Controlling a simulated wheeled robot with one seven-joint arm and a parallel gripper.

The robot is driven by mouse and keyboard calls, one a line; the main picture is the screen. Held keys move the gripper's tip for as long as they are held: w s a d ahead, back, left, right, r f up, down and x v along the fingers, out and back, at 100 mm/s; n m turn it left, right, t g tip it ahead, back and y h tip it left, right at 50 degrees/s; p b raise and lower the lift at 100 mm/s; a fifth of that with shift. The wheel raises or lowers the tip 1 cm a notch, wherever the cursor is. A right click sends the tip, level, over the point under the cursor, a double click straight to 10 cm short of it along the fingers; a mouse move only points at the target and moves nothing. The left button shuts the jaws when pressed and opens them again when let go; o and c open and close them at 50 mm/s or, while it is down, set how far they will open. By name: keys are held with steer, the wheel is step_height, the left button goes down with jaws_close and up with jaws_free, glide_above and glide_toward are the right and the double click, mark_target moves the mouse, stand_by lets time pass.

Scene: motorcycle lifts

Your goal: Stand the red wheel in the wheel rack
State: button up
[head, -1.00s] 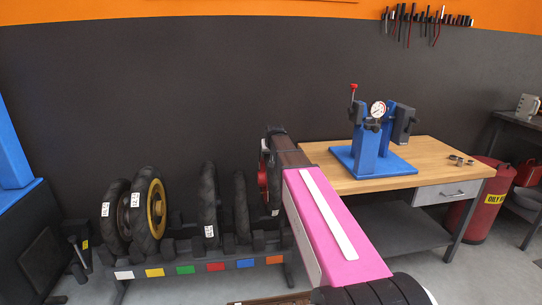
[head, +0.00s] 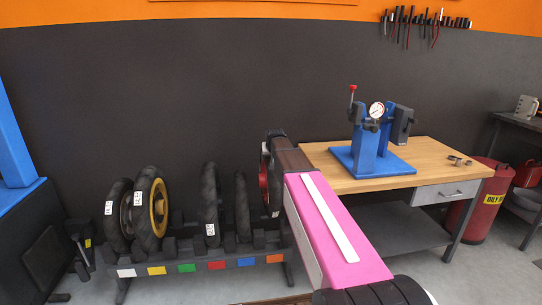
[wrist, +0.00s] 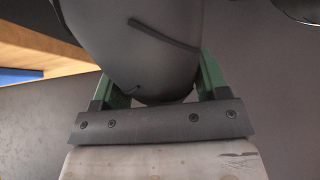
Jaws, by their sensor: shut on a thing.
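The red wheel (head: 264,180) hangs upright in the head view. My arm hides its right side, and a strip of its red rim shows. My gripper (wrist: 158,78) is shut on its black tyre (wrist: 145,40), which fills the space between the green fingers in the wrist view. The wheel rack (head: 190,268) stands low against the wall, with white, yellow, green, red, blue and orange labels on its front. The held wheel is seen above its right end, near the orange label (head: 275,259). I cannot tell whether the wheel touches the rack.
A yellow-rimmed wheel (head: 159,208) and another wheel (head: 117,215) stand at the rack's left. Two black tyres (head: 210,205) (head: 242,207) stand mid-rack. A wooden bench (head: 430,160) with a blue gauge stand (head: 365,155) is right of my arm. A red drum (head: 482,200) stands beyond.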

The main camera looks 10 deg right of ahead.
step_height(320, 180, down, 14)
steer(key=shift+r, duration=0.25)
stand_by(3.6)
steer(key=shift+f, duration=0.45)
stand_by(1.2)
steer(key=o, duration=1.8)
steer(key=v, duration=1)
steer(key=shift+f, duration=0.1)
steer(key=shift+s, duration=0.45)
steer(key=s+f+g, duration=0.2)
steer(key=s+f, duration=0.2)
steer(key=s, duration=0.6)
steer(key=s+f+g, duration=0.3)
steer(key=s+f, duration=0.2)
steer(key=s, duration=0.5)
steer(key=s+f+g, duration=0.2)
steer(key=s+f, duration=0.3)
steer(key=s, duration=0.5)
steer(key=shift+g, duration=0.3)
